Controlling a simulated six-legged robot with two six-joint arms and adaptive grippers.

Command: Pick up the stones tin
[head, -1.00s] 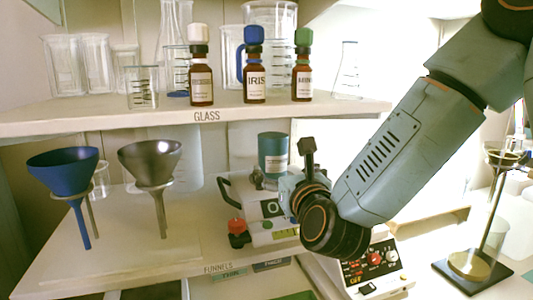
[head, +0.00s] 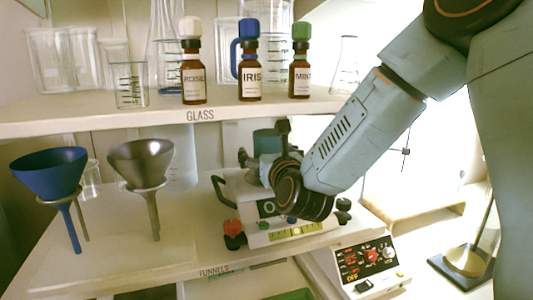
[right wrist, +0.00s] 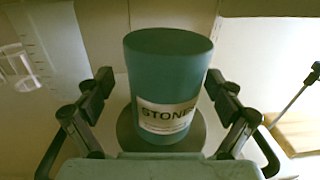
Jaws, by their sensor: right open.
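The stones tin (head: 268,142) is a teal cylinder with a white label reading STONES. In the right wrist view, the tin (right wrist: 165,65) stands upright on a round dark disc (right wrist: 126,140). My right gripper (head: 263,146) is open, in front of the tin in the head view, and hides much of it. In the right wrist view, one finger of my right gripper (right wrist: 160,92) is on each side of the tin, with a visible gap on both sides. The tin's lower part is hidden in the head view. My left gripper is not in view.
A white device with a black handle and red knob (head: 233,228) sits below my gripper. A blue funnel (head: 48,174) and a metal funnel (head: 140,162) stand left. Brown bottles line the GLASS shelf (head: 140,117) above. A control box (head: 362,262) is at lower right.

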